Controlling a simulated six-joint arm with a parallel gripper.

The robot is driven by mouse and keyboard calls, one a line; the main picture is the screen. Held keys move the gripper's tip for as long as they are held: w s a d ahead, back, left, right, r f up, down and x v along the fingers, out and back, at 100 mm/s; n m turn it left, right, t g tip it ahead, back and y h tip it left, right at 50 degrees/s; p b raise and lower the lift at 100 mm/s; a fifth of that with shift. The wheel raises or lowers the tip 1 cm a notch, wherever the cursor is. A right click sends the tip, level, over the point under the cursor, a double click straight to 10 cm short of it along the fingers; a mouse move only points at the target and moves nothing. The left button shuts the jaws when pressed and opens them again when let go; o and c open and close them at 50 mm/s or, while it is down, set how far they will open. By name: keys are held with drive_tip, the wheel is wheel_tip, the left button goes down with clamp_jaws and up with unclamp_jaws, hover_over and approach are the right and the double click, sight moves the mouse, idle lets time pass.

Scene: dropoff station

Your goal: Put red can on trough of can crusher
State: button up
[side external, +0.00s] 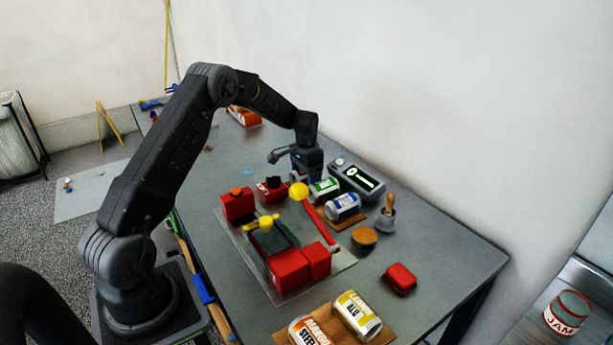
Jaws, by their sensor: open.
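The can crusher has red blocks (291,270), a dark green trough (272,240) and a red lever (318,220) with a yellow ball knob (298,190). A small red item with a dark part (270,189) lies behind the crusher; I cannot tell for sure whether it is the red can. A can with orange-red lettering (310,330) lies at the front, partly cut off by the frame. My gripper (298,178) is open, pointing down just behind the yellow knob. Its fingertips are small and partly hidden, and I see nothing held.
A green-white can (323,190) and a blue-white can (342,207) lie right of the gripper, near a grey display box (357,179). A bell (387,218), brown round piece (364,237), red box (399,278) and yellow-white can (357,316) lie nearer. The right front tabletop is clear.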

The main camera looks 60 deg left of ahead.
drive_tip(key=c, duration=0.6)
drive_tip(key=shift+r, duration=2.55)
